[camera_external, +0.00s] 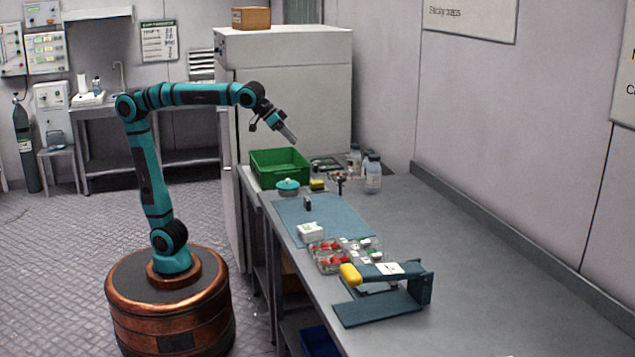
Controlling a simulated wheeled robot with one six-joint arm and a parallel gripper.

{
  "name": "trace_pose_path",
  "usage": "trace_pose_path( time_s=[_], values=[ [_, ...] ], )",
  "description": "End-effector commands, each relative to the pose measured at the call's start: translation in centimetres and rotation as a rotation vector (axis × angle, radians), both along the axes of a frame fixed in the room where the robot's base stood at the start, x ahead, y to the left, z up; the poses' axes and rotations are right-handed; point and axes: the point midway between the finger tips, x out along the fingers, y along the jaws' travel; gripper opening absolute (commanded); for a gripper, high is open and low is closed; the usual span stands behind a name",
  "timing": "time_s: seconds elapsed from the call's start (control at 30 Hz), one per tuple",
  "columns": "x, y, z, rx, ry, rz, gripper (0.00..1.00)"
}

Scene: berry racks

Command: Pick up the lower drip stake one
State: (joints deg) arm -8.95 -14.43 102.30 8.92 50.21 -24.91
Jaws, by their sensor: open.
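My gripper (289,137) is open and empty in the external view. It hangs in the air above the back of the bench, over the green crate (281,179), pointing down and to the right. I cannot clearly make out a drip stake. A small dark upright piece (307,203) stands on the blue mat (338,228), well below my gripper. Another small dark upright item (340,183) stands behind the mat, right of the crate. Both are too small to tell what they are.
A teal-lidded dish (288,186), a yellow block (317,185) and bottles (373,175) stand near the crate. A white box (310,232), clear punnets with red berries (328,258) and a blue-grey yellow-handled device (385,290) stand in front. The bench's right side is clear.

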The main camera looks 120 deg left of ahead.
Motion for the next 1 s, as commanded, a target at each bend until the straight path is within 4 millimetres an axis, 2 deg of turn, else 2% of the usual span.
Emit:
trace_pose_path(
  time_s=[0.03, 0.2, 0.5, 0.63, 0.83, 1.0],
  values=[
    [1.3, 0.9, -0.4, -0.011, 0.033, 0.028, 0.49],
    [4.8, 3.6, -1.5, -0.046, 0.138, 0.125, 0.49],
    [9.6, 8.3, -3.9, -0.094, 0.300, 0.294, 0.49],
    [10.6, 9.5, -4.5, -0.103, 0.337, 0.340, 0.49],
    [11.2, 10.1, -5.5, -0.109, 0.358, 0.361, 0.49],
    [11.7, 10.9, -7.9, -0.109, 0.358, 0.361, 0.49]
  ],
)
